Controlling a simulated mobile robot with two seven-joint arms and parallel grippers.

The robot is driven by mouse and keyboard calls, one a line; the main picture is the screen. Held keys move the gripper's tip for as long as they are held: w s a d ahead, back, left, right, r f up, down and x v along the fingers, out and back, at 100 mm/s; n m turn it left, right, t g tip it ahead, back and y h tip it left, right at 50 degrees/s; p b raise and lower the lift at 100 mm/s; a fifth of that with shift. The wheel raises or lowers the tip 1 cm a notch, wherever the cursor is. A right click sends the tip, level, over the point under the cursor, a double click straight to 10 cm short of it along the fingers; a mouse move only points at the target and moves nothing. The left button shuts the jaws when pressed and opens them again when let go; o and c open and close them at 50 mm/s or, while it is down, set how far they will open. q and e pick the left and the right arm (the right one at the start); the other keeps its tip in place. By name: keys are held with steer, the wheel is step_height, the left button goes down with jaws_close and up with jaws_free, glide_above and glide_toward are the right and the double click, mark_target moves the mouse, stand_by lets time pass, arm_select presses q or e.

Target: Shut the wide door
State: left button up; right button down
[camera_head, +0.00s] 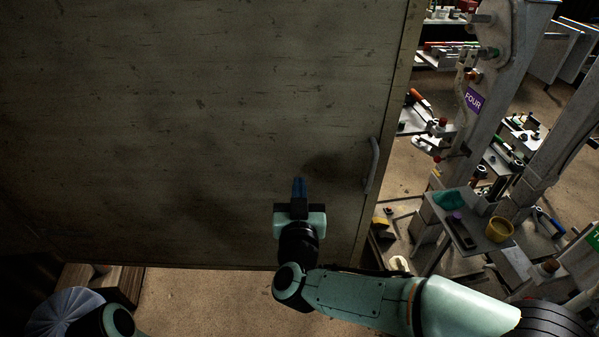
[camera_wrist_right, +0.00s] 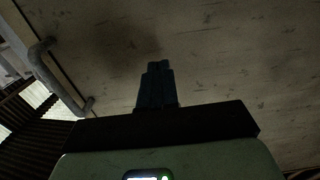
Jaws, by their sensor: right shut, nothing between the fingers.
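The wide door (camera_head: 200,120) is a large, worn, grey-brown panel that fills the left and middle of the head view. A pale bar handle (camera_head: 373,165) stands upright near its right edge. My right gripper (camera_head: 299,182) is in front of the door's lower right part, left of the handle. Its blue fingers are together with nothing between them. In the right wrist view the shut fingers (camera_wrist_right: 158,70) point toward the door surface (camera_wrist_right: 230,60), and the handle (camera_wrist_right: 55,75) is at the left. I cannot tell whether the fingertips touch the door. My left gripper is not visible.
Right of the door, a grey frame (camera_head: 495,110) with a purple "FOUR" label stands among cluttered shelves. A small table (camera_head: 465,235) there holds a yellow bucket (camera_head: 499,229). A wooden crate (camera_head: 125,283) is at the lower left. Bare floor (camera_head: 205,300) shows below the door.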

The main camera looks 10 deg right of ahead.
mark_target(300, 165)
steer(key=shift+w+d, duration=0.15)
steer(key=shift+w, duration=1)
steer(key=shift+w+d, duration=0.15)
steer(key=shift+w, duration=0.95)
